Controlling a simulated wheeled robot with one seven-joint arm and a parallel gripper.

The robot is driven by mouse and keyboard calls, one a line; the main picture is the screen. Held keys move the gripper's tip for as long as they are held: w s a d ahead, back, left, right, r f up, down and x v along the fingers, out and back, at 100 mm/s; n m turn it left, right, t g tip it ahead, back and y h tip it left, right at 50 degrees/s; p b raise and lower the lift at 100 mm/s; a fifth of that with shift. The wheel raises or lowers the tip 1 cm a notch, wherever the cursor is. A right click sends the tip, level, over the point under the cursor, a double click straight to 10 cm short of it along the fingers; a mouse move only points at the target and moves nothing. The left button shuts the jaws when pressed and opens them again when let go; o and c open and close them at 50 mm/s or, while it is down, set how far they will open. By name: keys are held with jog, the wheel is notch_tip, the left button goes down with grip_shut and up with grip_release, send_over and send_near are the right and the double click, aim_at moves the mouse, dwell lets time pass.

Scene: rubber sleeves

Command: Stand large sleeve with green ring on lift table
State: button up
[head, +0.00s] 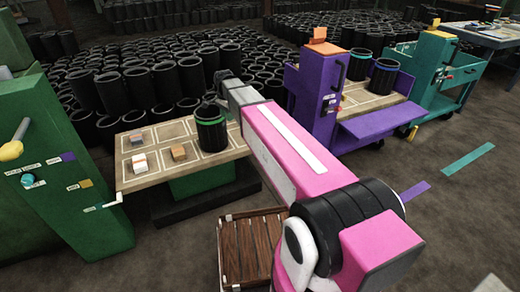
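A large black sleeve with a green ring (211,133) stands upright on the lift table (145,178), in a square at the right end of its top. The lift table has a tan top marked into squares and a green base.
Small blocks (179,152) sit in other squares of the table. A purple cart (315,95) at right carries a sleeve with a green ring (359,65) and one with a blue ring (383,79). A wooden crate (236,252) is on the floor. Many black sleeves crowd behind.

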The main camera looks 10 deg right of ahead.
jog(key=s+d+f+n, duration=0.5)
jog(key=s+d, duration=0.2)
jog(key=s, duration=0.4)
jog(key=s+d+f+n, duration=0.6)
jog(key=s+d, duration=0.2)
jog(key=s, duration=0.3)
jog(key=shift+d, duration=0.3)
